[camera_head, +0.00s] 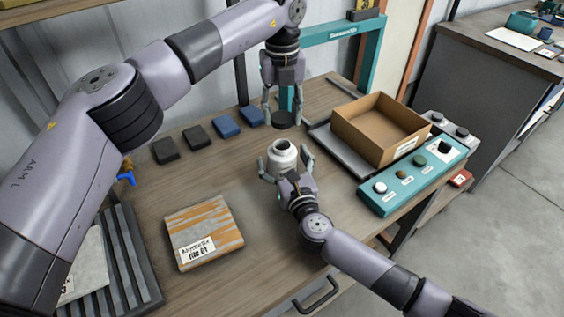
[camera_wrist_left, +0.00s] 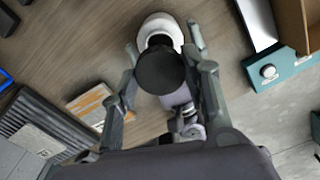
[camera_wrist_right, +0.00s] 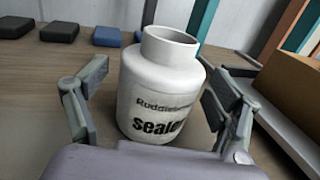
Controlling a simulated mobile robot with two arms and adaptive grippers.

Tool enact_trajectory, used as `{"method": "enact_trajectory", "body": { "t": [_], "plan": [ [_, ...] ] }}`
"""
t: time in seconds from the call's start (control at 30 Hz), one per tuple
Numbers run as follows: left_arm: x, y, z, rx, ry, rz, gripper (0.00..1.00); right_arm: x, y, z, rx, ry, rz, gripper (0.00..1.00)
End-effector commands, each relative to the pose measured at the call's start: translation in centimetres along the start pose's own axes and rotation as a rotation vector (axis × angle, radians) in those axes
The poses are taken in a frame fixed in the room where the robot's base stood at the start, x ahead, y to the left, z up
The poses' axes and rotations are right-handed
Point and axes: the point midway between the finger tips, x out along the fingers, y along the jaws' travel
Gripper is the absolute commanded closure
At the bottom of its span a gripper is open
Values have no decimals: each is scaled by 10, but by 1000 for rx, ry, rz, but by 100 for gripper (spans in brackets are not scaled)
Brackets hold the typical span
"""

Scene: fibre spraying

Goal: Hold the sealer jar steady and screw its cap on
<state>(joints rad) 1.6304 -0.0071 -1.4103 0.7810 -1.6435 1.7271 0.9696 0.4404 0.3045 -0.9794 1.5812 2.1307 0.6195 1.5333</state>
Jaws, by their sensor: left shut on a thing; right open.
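The white sealer jar (camera_head: 281,157) stands upright and uncapped on the workbench. In the right wrist view the open-necked jar (camera_wrist_right: 160,95) faces me with its printed label. My right gripper (camera_head: 286,168) is open, with its fingers on either side of the jar; in its wrist view a gap shows at the left finger. My left gripper (camera_head: 283,113) points down and is shut on the black cap (camera_head: 284,120), above the bench and behind the jar. The left wrist view shows the round cap (camera_wrist_left: 160,70) between the fingers, partly covering the jar (camera_wrist_left: 160,27).
A cardboard box (camera_head: 382,125) on a grey tray and a teal button panel (camera_head: 412,178) stand right of the jar. A labelled packet (camera_head: 203,232) lies at front left. Dark and blue pads (camera_head: 227,127) line the back. The bench between packet and jar is clear.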

Motion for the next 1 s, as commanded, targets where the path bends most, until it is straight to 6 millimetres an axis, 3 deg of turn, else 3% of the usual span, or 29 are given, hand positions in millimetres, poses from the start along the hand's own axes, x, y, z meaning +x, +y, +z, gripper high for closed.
{"method": "enact_trajectory", "body": {
  "t": [0.27,1.0],
  "plan": [
    [0,0,0,0,0,0,69,1,0,0,1,0,0,15],
    [0,0,0,0,0,0,69,1,0,0,0,1,0,63]
  ]
}}
